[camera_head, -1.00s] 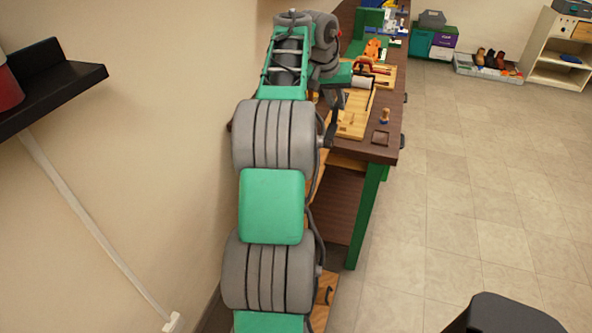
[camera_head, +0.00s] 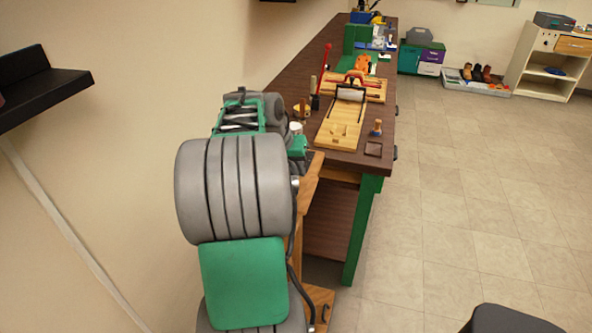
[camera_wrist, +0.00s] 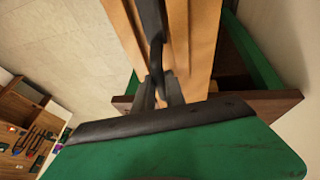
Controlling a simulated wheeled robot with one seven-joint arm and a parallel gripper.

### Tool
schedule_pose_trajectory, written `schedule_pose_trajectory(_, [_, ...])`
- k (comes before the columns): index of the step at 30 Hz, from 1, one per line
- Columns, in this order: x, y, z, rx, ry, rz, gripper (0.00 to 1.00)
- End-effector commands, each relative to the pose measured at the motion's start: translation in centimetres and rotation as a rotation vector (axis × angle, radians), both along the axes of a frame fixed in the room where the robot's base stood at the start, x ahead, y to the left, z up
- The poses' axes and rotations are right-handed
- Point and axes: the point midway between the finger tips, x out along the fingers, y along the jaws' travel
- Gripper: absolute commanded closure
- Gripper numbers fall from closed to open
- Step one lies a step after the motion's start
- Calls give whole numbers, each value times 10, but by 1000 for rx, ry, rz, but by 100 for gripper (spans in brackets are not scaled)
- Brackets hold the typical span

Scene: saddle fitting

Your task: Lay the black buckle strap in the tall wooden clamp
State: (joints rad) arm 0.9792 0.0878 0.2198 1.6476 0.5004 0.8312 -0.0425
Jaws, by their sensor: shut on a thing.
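The tall wooden clamp (camera_head: 303,208) stands at the near end of the workbench, partly hidden behind my arm in the head view. In the wrist view, long tan boards that look like the clamp (camera_wrist: 203,45) run up the picture with a narrow dark gap between them. My gripper (camera_wrist: 162,84) is shut on the black buckle strap (camera_wrist: 153,22), which runs away from the fingers across the front of the boards. I cannot tell whether the strap touches the wood. The gripper and strap are hidden by my arm in the head view.
The dark workbench (camera_head: 290,82) holds a pale wooden board (camera_head: 342,125), a small wooden-handled tool (camera_head: 377,128) and a red-handled tool (camera_head: 324,66). A wall shelf (camera_head: 45,92) is at the left. The tiled floor (camera_head: 460,200) to the right is open.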

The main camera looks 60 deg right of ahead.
Motion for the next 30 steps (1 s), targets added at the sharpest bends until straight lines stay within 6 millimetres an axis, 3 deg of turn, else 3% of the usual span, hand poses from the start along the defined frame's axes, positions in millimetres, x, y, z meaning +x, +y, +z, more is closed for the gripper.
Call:
schedule_pose_trajectory(7, [0,-1,-4,-3,-2,-1,100])
schedule_pose_trajectory(8, [0,-1,-4,-3,-2,-1,82])
schedule_pose_trajectory(15, [0,-1,-4,-2,-2,0,63])
schedule_pose_trajectory(24, [1,1,1,-3,-2,0,63])
schedule_pose_trajectory(30, [7,16,37,-7,-5,2,63])
